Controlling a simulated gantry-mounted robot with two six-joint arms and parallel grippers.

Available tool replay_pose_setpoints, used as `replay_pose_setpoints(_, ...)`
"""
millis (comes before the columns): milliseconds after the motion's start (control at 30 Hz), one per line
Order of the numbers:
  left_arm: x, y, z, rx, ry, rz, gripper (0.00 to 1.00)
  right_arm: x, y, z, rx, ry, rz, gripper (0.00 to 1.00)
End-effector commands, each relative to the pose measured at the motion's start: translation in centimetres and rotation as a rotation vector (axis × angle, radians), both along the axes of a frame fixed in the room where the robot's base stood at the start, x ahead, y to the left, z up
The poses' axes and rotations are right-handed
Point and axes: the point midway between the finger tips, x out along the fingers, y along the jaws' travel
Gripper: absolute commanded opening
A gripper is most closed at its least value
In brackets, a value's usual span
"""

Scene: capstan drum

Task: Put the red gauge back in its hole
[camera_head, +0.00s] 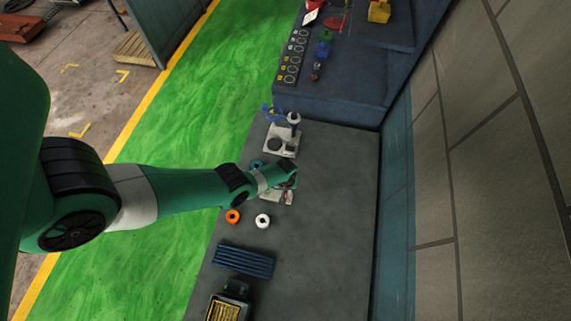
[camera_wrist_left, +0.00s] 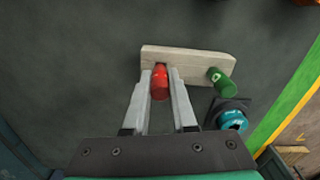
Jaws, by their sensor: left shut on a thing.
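My left gripper (camera_head: 289,184) is over the grey bench in the head view. In the left wrist view its two fingers (camera_wrist_left: 161,78) are shut on the red gauge (camera_wrist_left: 160,86). The gauge is at the near edge of a pale block (camera_wrist_left: 190,57), left of the block's middle. I cannot tell whether its far end is in a hole; the gauge and fingers hide that spot. A green gauge (camera_wrist_left: 222,83) stands at the block's right end. In the head view the block (camera_head: 272,197) shows partly below the gripper. My right gripper is not in view.
A teal round part on a dark base (camera_wrist_left: 231,118) stands near the green gauge. On the bench (camera_head: 330,220) are an orange ring (camera_head: 233,216), a white ring (camera_head: 263,220), a blue ribbed tray (camera_head: 244,262) and a white device (camera_head: 281,142). The bench's right side is clear.

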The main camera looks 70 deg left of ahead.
Motion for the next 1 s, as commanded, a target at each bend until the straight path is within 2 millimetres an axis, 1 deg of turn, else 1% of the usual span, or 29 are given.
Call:
replay_pose_setpoints(400,0.01,0.01,-0.96,0.0,0.0,0.0,0.0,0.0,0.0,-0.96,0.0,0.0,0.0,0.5)
replay_pose_setpoints(867,0.01,0.01,-0.98,0.0,0.0,0.0,0.0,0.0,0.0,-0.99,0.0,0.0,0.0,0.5)
replay_pose_setpoints(900,0.01,0.01,-0.98,0.0,0.0,0.0,0.32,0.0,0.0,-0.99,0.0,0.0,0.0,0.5)
replay_pose_setpoints(967,0.01,0.01,-0.98,0.0,0.0,0.0,0.43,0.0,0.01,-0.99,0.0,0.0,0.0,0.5)
replay_pose_setpoints(1000,0.01,0.01,-0.98,0.0,0.0,0.0,0.5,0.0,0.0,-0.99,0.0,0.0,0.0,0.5)
